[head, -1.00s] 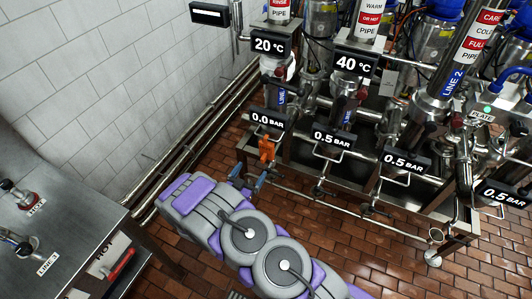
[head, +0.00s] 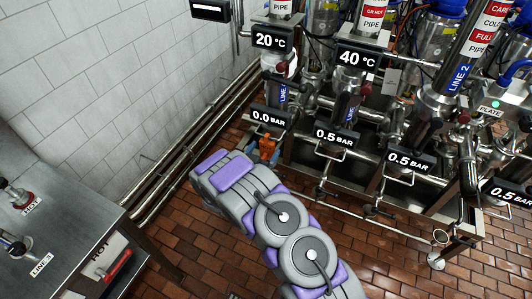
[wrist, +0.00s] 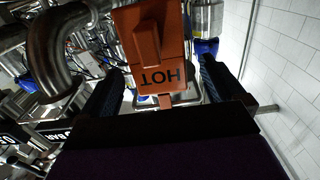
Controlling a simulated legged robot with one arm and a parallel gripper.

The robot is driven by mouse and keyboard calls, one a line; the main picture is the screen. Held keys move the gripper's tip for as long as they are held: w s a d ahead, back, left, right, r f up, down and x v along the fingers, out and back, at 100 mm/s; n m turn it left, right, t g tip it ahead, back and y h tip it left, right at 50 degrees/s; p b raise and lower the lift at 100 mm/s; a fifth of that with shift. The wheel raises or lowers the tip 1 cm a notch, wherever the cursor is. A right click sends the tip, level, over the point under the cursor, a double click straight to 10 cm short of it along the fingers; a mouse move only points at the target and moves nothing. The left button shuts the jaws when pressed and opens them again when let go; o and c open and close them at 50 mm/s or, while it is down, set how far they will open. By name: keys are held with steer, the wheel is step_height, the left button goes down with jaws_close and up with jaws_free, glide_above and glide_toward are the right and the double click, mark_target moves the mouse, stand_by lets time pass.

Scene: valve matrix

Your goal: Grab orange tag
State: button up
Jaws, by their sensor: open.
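The orange tag (head: 267,147) hangs below the 0.0 BAR sign in the head view. In the wrist view the orange tag (wrist: 152,50) is large, with "HOT" upside down on it and a raised orange block on its face. My gripper (wrist: 160,85) is open, its two dark blue fingers left and right of the tag's lower part. The tag shows between and beyond the fingers; I cannot tell whether it touches either one. In the head view my gripper (head: 264,154) is at the tag, largely hidden by my own grey and purple arm.
The 0.0 BAR sign (head: 268,119) is just above the tag. A 0.5 BAR sign (head: 334,136) and metal pipes stand to the right. A white tiled wall (head: 110,90) is at left. A metal cabinet (head: 60,240) stands at lower left. Brick floor (head: 370,255) is open at lower right.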

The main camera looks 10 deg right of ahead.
steer(key=shift+x, duration=1.2)
steer(key=shift+c, duration=0.2)
steer(key=c, duration=1)
steer(key=shift+r, duration=0.1)
